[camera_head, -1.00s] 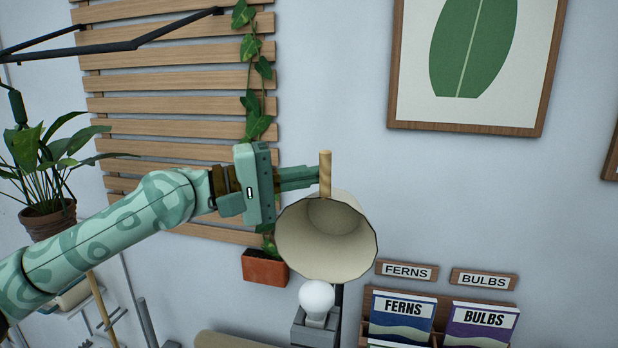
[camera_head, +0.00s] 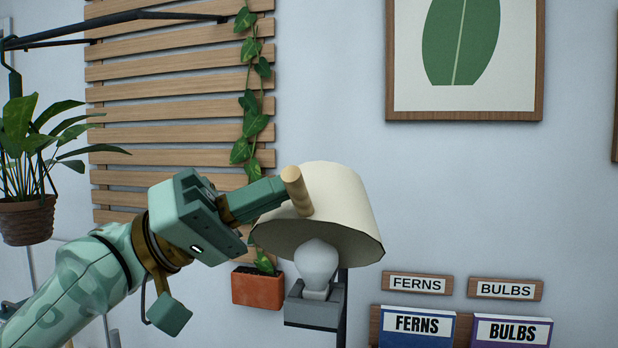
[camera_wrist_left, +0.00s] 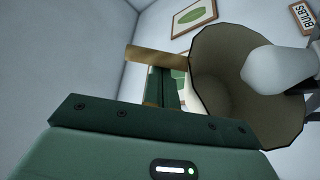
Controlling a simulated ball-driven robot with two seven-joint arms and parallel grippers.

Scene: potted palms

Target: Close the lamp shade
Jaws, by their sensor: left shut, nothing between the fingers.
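The cream lamp shade (camera_head: 335,205) is tilted down over the white bulb (camera_head: 317,262) in the head view, its rim around the bulb's upper part. A wooden handle (camera_head: 297,190) sticks out from the shade's side. My left gripper (camera_head: 283,190) is shut, with its fingertips at the handle and nothing held between them. In the left wrist view the shade's open inside (camera_wrist_left: 225,85) faces the camera beside the bulb (camera_wrist_left: 278,72). The handle (camera_wrist_left: 160,57) crosses just beyond the fingers (camera_wrist_left: 165,88). My right gripper is not in view.
The bulb stands on a grey lamp base (camera_head: 315,305). A terracotta pot (camera_head: 257,288) with a vine is left of it. FERNS (camera_head: 417,325) and BULBS (camera_head: 510,330) packets stand at the lower right. A hanging potted plant (camera_head: 27,222) is at the far left.

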